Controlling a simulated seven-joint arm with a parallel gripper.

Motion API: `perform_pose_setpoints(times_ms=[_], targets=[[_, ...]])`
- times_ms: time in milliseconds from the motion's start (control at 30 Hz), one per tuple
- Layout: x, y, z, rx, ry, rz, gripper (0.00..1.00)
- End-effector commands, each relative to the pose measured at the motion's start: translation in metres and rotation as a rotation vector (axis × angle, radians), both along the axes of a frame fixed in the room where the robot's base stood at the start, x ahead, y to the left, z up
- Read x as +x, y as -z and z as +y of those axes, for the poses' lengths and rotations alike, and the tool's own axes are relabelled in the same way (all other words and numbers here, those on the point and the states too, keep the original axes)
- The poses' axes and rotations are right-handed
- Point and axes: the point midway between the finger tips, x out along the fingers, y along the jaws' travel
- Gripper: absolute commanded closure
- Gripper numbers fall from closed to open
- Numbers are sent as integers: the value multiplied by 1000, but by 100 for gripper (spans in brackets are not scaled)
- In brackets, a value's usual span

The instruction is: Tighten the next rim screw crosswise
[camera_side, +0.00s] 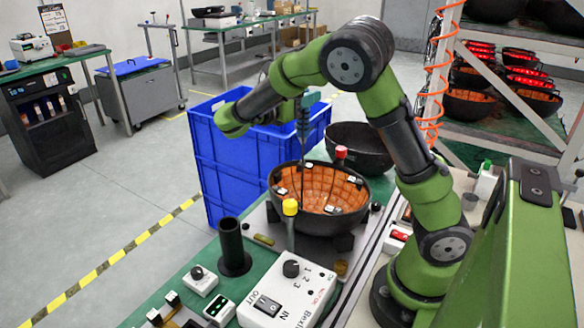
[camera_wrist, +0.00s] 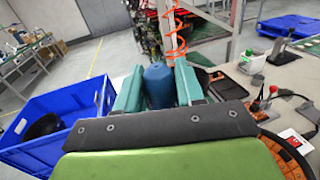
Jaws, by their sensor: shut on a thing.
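The black bowl with an orange tiled inside (camera_side: 345,225) sits open side up in a fixture on the bench. Small white-topped pieces sit around its inside near the rim; the rim screws are too small to make out. My gripper (camera_side: 304,104) is above the bowl, its teal jaws shut on the blue handle of a screwdriver (camera_wrist: 158,86). In the side view its long thin shaft (camera_side: 303,145) points down into the bowl's outline. I cannot tell whether its tip touches a screw. In the wrist view the bowl's orange edge (camera_wrist: 285,158) shows at lower right.
A yellow-topped post (camera_side: 290,208) and a red-topped one (camera_side: 341,152) stand close by the bowl. A white control box (camera_side: 288,290) and a black tube holder (camera_side: 232,245) are in front. A blue crate (camera_side: 225,175) stands behind left, another black bowl (camera_side: 362,145) behind.

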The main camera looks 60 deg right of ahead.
Motion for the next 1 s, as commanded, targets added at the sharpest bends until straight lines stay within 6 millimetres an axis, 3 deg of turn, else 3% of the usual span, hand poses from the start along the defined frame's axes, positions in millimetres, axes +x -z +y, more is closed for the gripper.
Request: perform_pose_setpoints(times_ms=[1000], targets=[[0,7,0,0,1,1,100]])
